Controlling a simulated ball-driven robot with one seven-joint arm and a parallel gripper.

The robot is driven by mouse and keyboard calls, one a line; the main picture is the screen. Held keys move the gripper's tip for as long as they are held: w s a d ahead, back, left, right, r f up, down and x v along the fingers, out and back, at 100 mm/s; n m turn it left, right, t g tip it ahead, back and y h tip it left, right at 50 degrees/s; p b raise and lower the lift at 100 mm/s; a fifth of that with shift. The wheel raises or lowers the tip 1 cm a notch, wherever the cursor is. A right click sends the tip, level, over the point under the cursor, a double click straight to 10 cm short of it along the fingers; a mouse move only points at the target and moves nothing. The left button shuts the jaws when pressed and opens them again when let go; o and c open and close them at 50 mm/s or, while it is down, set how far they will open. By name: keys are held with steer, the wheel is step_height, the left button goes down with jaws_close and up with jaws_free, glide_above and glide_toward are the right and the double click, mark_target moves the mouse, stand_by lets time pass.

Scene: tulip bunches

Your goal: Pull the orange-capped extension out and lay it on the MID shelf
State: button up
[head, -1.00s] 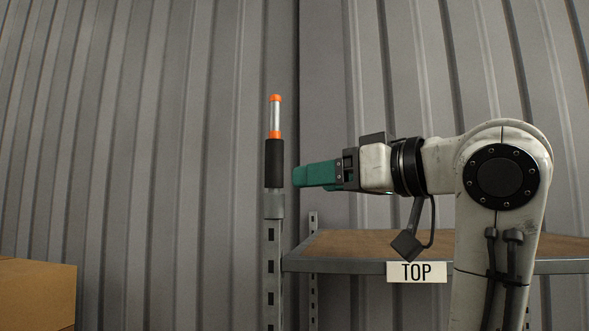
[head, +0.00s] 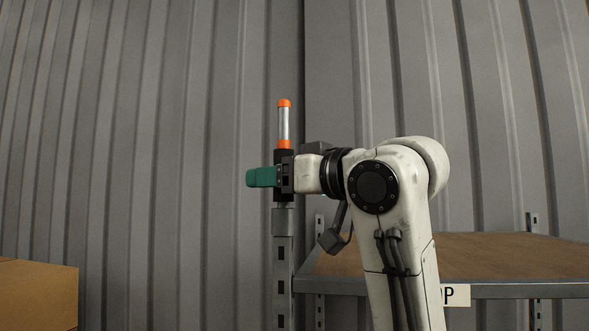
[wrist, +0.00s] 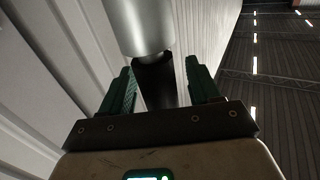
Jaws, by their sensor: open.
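The orange-capped extension (head: 284,124) stands upright on top of the grey shelf post (head: 283,250). It has orange ends on a silver tube and a black grip below. My gripper (head: 262,177), with green fingers, is level with the black grip and overlaps it in the head view. In the wrist view the open fingers stand either side of the black part (wrist: 156,85), with gaps at both sides. A wide grey cylinder (wrist: 140,25) shows just beyond it. The MID shelf is not in view.
The top shelf (head: 480,260) has a bare brown board and a label (head: 455,295) partly hidden by my arm. A cardboard box (head: 38,294) is at the lower left. A corrugated wall (head: 150,120) stands behind. The space left of the post is clear.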

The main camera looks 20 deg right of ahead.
mark_target(280, 122)
steer(key=shift+w+a, duration=0.2)
steer(key=shift+w, duration=0.1)
steer(key=c, duration=1.1)
steer(key=shift+r, duration=0.4)
steer(key=shift+r, duration=2.2)
steer(key=shift+r, duration=0.1)
steer(key=shift+r, duration=1.95)
